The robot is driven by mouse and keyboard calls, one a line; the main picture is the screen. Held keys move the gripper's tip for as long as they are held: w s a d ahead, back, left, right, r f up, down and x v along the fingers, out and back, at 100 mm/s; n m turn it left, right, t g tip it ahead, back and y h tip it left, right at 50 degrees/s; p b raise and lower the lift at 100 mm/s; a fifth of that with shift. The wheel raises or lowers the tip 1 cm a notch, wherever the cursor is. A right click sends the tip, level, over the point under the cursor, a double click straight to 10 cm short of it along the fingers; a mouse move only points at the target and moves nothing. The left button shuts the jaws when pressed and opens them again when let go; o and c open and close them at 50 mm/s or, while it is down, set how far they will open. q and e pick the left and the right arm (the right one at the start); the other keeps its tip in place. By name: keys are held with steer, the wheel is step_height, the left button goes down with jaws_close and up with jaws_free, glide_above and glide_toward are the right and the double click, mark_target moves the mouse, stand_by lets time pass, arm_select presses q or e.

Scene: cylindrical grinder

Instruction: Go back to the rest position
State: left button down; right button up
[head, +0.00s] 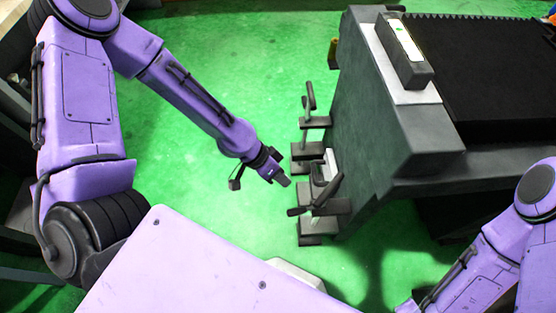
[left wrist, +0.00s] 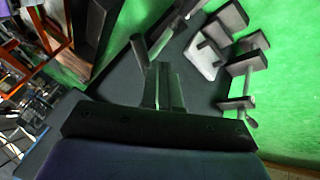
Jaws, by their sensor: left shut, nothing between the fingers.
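My left gripper (head: 284,181) is shut and empty. It hangs over the green floor, just left of the clamps on the grinder's end face, with a small gap between them in the head view. In the left wrist view its dark fingers (left wrist: 163,75) are together, with nothing between them. The grey cylindrical grinder (head: 375,130) stands to the right. My right arm (head: 480,275) enters at the lower right, and its gripper is out of the picture.
Dark toggle clamps with handles stick out from the grinder, an upper one (head: 311,125) and a lower one (head: 318,208). A pale block (head: 330,163) sits between them, also seen in the left wrist view (left wrist: 203,58). The green floor (head: 215,60) left of the grinder is clear.

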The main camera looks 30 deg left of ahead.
arm_select(q)
steer(key=shift+v, duration=1.15)
steer(key=w+a+f+n+t+y, duration=0.2)
steer(key=a+f+n+t+y, duration=0.3)
steer(key=n, duration=0.7)
steer(key=s+a+f+g+y, duration=0.1)
steer(key=s+a+f+y, duration=0.1)
steer(key=s, duration=0.6)
steer(key=s+a+f+g+y, duration=0.2)
steer(key=s+a+f, duration=0.3)
steer(key=s, duration=0.4)
steer(key=shift+a+f+n+g+y, duration=0.25)
steer(key=shift+a+y, duration=0.25)
steer(key=shift+a, duration=0.4)
